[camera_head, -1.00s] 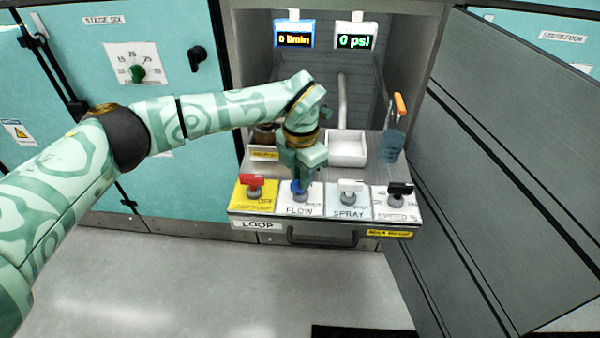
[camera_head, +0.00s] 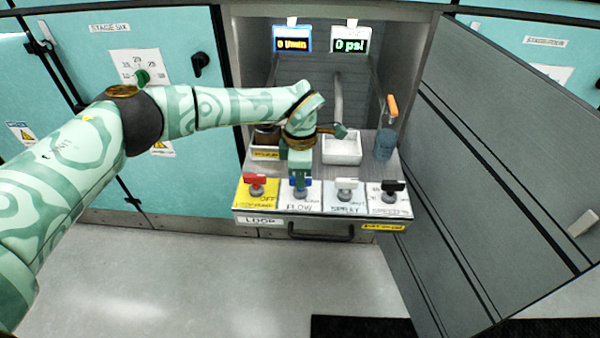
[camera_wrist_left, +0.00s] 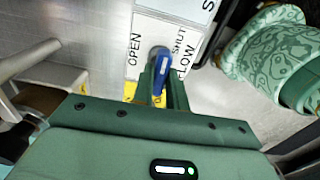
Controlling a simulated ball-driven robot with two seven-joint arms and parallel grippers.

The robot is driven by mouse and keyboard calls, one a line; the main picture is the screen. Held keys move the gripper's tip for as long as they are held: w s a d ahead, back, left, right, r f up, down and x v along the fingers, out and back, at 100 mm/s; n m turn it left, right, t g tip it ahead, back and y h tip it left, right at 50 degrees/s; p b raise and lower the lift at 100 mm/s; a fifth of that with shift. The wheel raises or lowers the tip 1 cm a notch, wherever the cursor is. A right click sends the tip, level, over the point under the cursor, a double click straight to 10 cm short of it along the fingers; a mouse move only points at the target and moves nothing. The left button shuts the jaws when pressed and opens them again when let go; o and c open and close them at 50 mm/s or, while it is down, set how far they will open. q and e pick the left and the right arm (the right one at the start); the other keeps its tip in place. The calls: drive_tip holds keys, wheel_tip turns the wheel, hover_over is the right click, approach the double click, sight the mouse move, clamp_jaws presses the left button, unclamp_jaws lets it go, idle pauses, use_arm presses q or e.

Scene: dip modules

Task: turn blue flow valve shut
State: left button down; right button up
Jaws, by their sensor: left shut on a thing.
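The blue flow valve handle (camera_head: 307,182) sits on the white FLOW plate (camera_head: 303,202), second from the left on the panel. My left gripper (camera_head: 299,186) reaches down onto it from above, its fingers shut around the handle. In the left wrist view the blue handle (camera_wrist_left: 160,72) lies between the two green fingers (camera_wrist_left: 160,88). The word OPEN is printed to its left there and SHUT to its right. In the head view the handle lies crosswise, partly hidden by the fingers. My right gripper is not in view.
Beside the flow valve are a red handle (camera_head: 256,179) on a yellow plate, a white SPRAY handle (camera_head: 346,183) and a black handle (camera_head: 392,186). Behind stand a white tray (camera_head: 342,149) and an orange-topped bottle (camera_head: 385,142). The displays read 0 l/min (camera_head: 292,40) and 0 psi (camera_head: 350,41).

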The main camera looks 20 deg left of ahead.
use_arm(q)
drive_tip(key=shift+m, duration=0.3)
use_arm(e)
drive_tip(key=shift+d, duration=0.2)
use_arm(q)
drive_tip(key=c, duration=1.4)
unclamp_jaws()
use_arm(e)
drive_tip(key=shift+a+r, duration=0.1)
